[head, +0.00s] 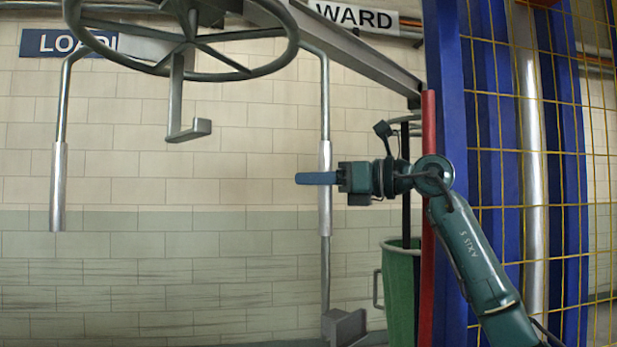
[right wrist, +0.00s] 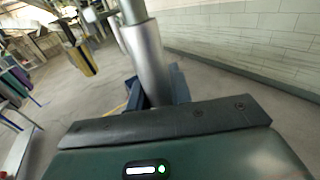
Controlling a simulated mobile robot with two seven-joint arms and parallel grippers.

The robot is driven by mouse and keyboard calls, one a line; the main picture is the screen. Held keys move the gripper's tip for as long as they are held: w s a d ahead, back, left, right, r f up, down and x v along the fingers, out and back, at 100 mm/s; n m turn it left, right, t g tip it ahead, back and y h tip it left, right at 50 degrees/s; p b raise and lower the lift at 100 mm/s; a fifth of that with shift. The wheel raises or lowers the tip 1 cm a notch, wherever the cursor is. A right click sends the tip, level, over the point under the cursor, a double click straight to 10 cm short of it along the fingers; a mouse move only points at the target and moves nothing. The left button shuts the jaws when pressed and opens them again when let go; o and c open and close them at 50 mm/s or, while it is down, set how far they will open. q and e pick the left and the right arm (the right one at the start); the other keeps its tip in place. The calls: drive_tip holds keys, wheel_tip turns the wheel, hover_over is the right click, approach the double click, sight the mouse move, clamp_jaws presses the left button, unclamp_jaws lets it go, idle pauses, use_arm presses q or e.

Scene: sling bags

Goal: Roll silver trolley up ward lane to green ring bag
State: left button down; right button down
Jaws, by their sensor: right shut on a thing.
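A silver pole with a thicker grip sleeve (head: 325,215) hangs from curved tubing beneath the overhead beam; I take it as part of the silver trolley, whose top is hard to make out. My right gripper (head: 318,179), with blue fingers, is level at the sleeve and shut on it. In the right wrist view the silver sleeve (right wrist: 147,62) stands between the blue fingers. A green bag (head: 402,292) with a round open top hangs right of the pole, partly behind the red post and my right arm. A WARD sign (head: 362,18) is above. My left gripper is out of view.
A grey spoked ring (head: 245,69) and a hooked bracket (head: 190,131) hang at upper left, beside a second silver sleeve (head: 58,188). A red post (head: 427,130), blue uprights (head: 448,120) and yellow mesh (head: 600,150) stand close on the right. A tiled wall lies behind.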

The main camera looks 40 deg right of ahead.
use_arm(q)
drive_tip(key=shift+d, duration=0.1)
use_arm(e)
drive_tip(key=shift+d, duration=0.2)
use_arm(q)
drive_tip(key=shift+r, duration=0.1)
use_arm(e)
drive_tip(key=c, duration=1.3)
unclamp_jaws()
drive_tip(key=shift+o, duration=0.2)
drive_tip(key=shift+s+d+f, duration=0.1)
drive_tip(key=shift+s+d, duration=0.1)
drive_tip(key=shift+s, duration=0.2)
use_arm(q)
drive_tip(key=b, duration=0.1)
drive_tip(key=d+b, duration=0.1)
drive_tip(key=b, duration=0.2)
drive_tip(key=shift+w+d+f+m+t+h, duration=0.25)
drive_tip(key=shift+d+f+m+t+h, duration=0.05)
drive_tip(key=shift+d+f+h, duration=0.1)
use_arm(e)
drive_tip(key=v, duration=1.2)
drive_tip(key=shift+s, duration=0.1)
